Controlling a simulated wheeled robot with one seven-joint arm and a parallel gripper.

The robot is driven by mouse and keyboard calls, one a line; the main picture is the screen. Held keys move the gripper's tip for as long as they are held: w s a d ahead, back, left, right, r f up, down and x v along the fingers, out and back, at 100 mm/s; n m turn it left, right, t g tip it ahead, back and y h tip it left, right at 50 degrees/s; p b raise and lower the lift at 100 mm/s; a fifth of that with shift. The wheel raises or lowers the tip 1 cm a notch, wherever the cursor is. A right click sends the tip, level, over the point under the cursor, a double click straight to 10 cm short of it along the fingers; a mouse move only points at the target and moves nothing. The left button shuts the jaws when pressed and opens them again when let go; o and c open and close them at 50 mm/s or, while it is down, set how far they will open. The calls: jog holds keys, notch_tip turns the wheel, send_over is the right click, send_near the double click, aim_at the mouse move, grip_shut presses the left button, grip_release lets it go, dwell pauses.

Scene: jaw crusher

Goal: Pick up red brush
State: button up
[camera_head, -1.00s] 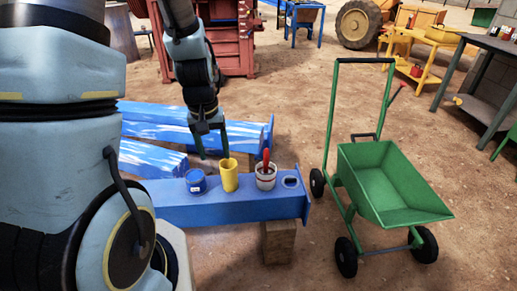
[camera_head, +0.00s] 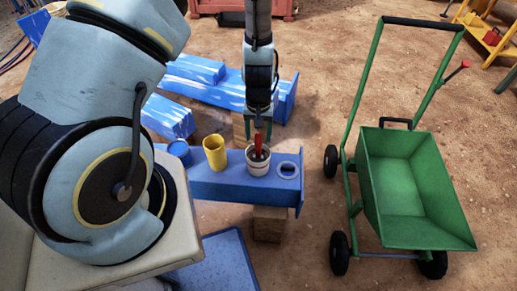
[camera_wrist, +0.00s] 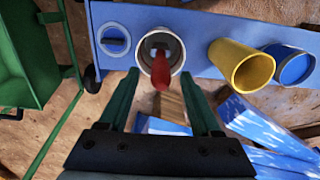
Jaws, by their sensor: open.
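The red brush (camera_head: 259,141) stands in a white cup (camera_head: 258,165) on a blue beam (camera_head: 225,187). In the wrist view the brush's red handle (camera_wrist: 160,79) points out of the cup (camera_wrist: 150,45) toward me, between and beyond my finger lines. My gripper (camera_head: 258,132) is above the cup, close around the handle's upper end in the head view. In the wrist view my gripper (camera_wrist: 161,100) has its two green fingers spread wide. Whether a finger touches the handle cannot be told. The bristle end is inside the cup.
A yellow cup (camera_head: 215,153) stands left of the white cup, with a blue tin (camera_head: 180,152) beyond it. A green cart (camera_head: 410,185) stands on the ground at right.

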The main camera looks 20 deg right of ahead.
aim_at(258, 147)
jog(key=shift+f+p, duration=1)
jog(key=shift+f, duration=2.15)
jog(key=shift+c, duration=0.2)
grip_shut()
